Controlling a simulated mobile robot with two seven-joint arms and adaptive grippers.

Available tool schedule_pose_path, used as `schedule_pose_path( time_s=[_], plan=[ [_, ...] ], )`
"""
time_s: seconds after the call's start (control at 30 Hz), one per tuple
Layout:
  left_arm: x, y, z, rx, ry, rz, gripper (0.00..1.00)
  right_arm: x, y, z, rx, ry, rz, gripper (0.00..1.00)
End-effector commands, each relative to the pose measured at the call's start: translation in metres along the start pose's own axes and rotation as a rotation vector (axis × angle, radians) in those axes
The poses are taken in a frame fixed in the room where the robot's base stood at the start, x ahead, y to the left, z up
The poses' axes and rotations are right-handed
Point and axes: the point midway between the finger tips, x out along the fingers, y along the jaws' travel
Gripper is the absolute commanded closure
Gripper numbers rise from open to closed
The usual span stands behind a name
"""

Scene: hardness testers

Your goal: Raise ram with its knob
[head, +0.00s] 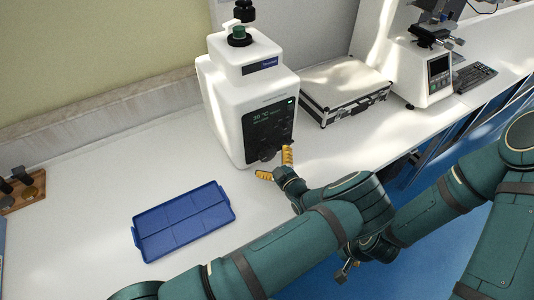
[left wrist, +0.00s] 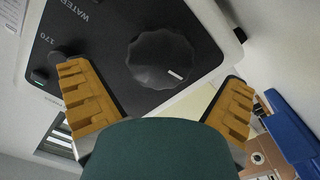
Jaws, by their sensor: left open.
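A round black knob (left wrist: 161,58) with a white pointer mark sits on the dark front panel (left wrist: 110,35) of a white boxy machine. In the head view this white machine (head: 222,105) stands at the middle of the bench, and my arm partly covers the lower part of its front. My left gripper (head: 277,165) is open, with its yellow fingers just in front of the panel. In the left wrist view the fingers are spread either side of the knob, and no grip on it shows. A ram cannot be clearly made out. My right gripper (head: 345,270) is partly hidden behind my left arm.
A blue divided tray (head: 184,222) lies on the bench at front left. A silver case (head: 345,90) and a white instrument with a screen (head: 425,70) stand to the right. A wooden holder (head: 22,190) is at far left. The bench left of the machine is mostly clear.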

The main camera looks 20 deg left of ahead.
Motion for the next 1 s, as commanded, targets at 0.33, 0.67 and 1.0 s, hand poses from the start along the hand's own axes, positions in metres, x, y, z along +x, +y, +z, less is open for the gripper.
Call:
schedule_pose_path(
  time_s=[0.33,0.67,1.0],
  plan=[
    [-0.037,0.000,0.000,0.001,0.001,0.001,0.00,0.000,0.000,0.000,0.000,0.000,0.000,0.00],
    [-0.038,0.000,0.000,0.001,0.001,0.000,0.00,0.000,0.000,0.000,0.000,0.000,0.000,0.00],
    [-0.038,0.000,0.000,0.001,0.000,0.000,0.00,0.000,0.000,0.000,0.000,0.000,0.000,0.00]
  ],
)
